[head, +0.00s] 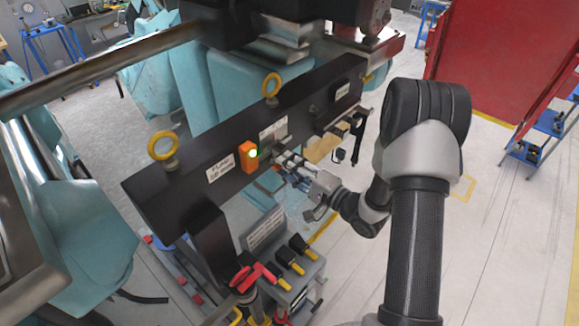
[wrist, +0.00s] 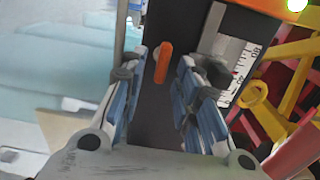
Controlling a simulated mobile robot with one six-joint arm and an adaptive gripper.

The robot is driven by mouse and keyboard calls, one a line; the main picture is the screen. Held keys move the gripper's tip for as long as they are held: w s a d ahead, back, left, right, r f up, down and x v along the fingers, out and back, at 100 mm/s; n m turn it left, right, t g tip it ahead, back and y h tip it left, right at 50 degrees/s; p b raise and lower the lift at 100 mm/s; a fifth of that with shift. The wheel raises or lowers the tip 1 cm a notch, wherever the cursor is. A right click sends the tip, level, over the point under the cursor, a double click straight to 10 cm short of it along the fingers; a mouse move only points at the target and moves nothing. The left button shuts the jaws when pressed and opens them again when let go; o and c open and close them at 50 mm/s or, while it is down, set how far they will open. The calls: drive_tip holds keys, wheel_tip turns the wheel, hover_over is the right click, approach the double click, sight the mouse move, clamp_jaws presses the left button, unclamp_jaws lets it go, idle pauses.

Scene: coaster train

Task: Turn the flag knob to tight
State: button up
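In the wrist view, a small orange flag-shaped piece (wrist: 163,62), which looks like the flag knob, stands out from the dark panel (wrist: 180,20). My gripper (wrist: 165,70) is open, with one finger to each side of the orange piece and a visible gap on both sides. It is not clear how far the piece reaches in between the fingers. In the head view my gripper (head: 280,162) is close to the front of the dark beam (head: 200,185). It hides the knob there.
A white scale (wrist: 240,72) is right of the fingers. Yellow eyebolts (head: 162,146) top the beam. A rack with red and yellow-black handles (head: 285,262) stands below.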

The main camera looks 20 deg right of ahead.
drive_tip(key=v, duration=1.2)
idle(0.4)
